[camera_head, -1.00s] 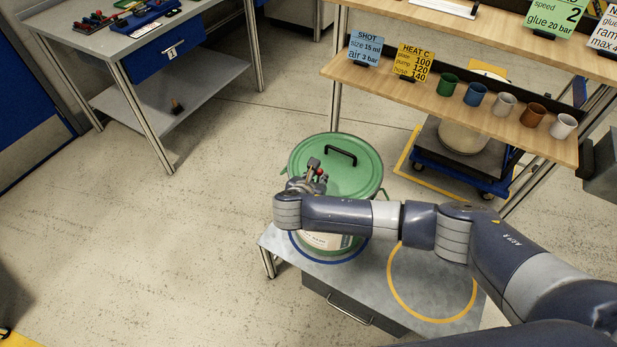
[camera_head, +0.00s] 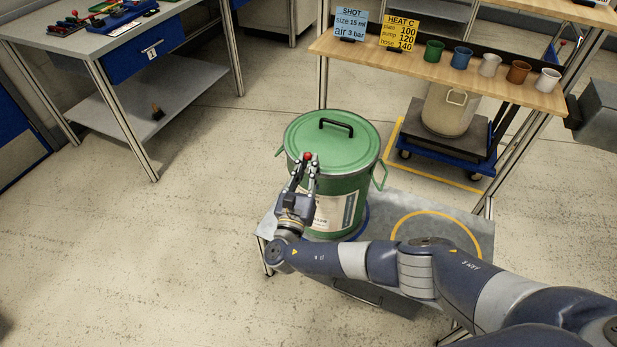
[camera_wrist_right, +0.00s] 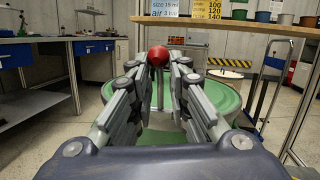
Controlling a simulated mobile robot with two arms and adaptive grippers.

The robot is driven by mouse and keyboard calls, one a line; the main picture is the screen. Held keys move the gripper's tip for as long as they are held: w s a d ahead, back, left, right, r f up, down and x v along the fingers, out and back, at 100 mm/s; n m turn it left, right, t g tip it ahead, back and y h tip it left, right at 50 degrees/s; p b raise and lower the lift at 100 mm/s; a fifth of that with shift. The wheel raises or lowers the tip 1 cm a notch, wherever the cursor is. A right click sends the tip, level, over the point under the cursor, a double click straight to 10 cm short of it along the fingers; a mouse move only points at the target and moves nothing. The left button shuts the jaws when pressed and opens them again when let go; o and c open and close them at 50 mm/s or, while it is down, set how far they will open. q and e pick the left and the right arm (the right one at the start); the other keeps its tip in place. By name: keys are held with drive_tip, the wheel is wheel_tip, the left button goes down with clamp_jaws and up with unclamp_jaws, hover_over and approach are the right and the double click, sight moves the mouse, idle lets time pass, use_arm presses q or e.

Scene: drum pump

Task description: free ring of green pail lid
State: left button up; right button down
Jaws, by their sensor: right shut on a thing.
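The green pail (camera_head: 345,190) stands upright on a low grey stand. Its green lid (camera_head: 333,150) sits on top with a black handle (camera_head: 336,126). A red knob (camera_head: 307,156) is at the lid's front left edge. My right gripper (camera_head: 308,165) comes from the front of the pail and is shut on the red knob, which also shows between the fingertips in the right wrist view (camera_wrist_right: 157,55). Behind it there, the lid (camera_wrist_right: 222,98) is partly hidden by the fingers. The fingers hide much of the ring near the knob. My left gripper is not in view.
A yellow circle (camera_head: 473,238) marks a bare spot on the stand at right. A shelf (camera_head: 450,75) with several mugs and signs is behind. A cream pail (camera_head: 448,110) stands on a trolley below it. A workbench (camera_head: 95,45) is at back left; floor between is clear.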

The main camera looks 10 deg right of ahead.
drive_tip(key=shift+s+a+f+t+h+b, duration=0.2)
drive_tip(key=shift+f+t+h+b, duration=0.1)
drive_tip(key=shift+t+b, duration=0.55)
drive_tip(key=c, duration=1.5)
unclamp_jaws()
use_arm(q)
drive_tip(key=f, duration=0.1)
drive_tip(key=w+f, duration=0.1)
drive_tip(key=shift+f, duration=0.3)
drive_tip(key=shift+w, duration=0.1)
use_arm(e)
drive_tip(key=v, duration=1.2)
